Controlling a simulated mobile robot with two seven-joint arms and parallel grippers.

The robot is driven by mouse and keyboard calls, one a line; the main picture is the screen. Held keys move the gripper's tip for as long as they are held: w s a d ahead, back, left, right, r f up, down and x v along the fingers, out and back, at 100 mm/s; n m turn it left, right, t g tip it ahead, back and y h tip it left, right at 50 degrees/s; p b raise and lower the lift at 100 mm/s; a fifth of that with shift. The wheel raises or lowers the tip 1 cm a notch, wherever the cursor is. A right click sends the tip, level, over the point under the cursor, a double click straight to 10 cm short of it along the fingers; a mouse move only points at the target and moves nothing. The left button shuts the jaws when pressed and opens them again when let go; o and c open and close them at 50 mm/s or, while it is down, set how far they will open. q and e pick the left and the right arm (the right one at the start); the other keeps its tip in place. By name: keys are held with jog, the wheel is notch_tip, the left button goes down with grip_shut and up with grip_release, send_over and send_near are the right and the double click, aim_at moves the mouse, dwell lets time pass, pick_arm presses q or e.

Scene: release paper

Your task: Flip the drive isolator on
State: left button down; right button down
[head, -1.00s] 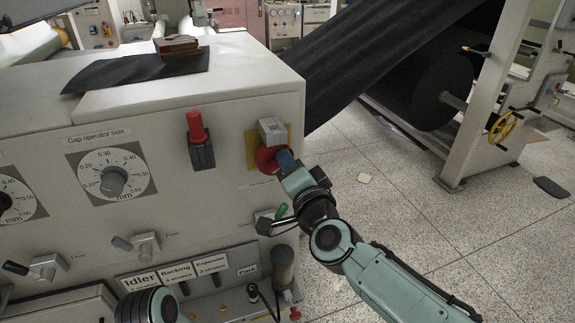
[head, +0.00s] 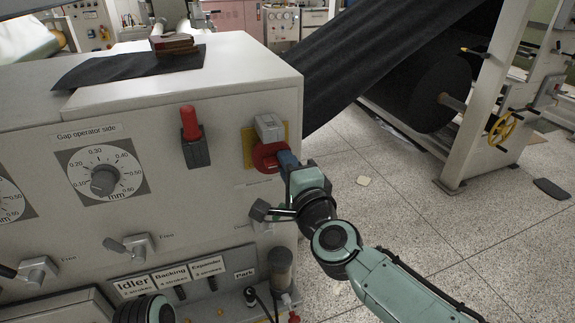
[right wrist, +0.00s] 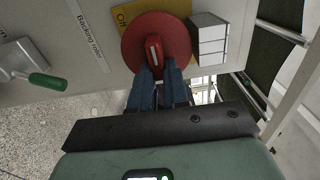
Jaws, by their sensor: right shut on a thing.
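The drive isolator is a red round knob (head: 266,157) on a yellow plate (head: 248,143), at the right end of the machine's front panel. The handle's far side is hidden.
A grey box (head: 268,127) sits right above the knob. Below are a grey lever switch with a green tip (right wrist: 47,81) and a clear cylinder (head: 281,268). A red-topped switch (head: 193,135) and gap dial (head: 103,180) are left. Open floor (head: 400,215) lies right.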

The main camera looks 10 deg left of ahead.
dwell(0.3)
jog(key=c, duration=1.1)
grip_release()
jog(key=shift+s, duration=0.1)
pick_arm(q)
jog(key=shift+g, duration=0.7)
jog(key=s+f, duration=0.1)
jog(key=s+f+b, duration=0.1)
jog(key=s+f, duration=0.1)
jog(key=shift+s+a+b, duration=0.25)
jog(key=shift+s+b, duration=0.05)
jog(key=shift+b, duration=0.1)
pick_arm(e)
jog(key=v, duration=1.3)
jog(key=shift+s+d, duration=0.1)
jog(key=shift+d, duration=0.05)
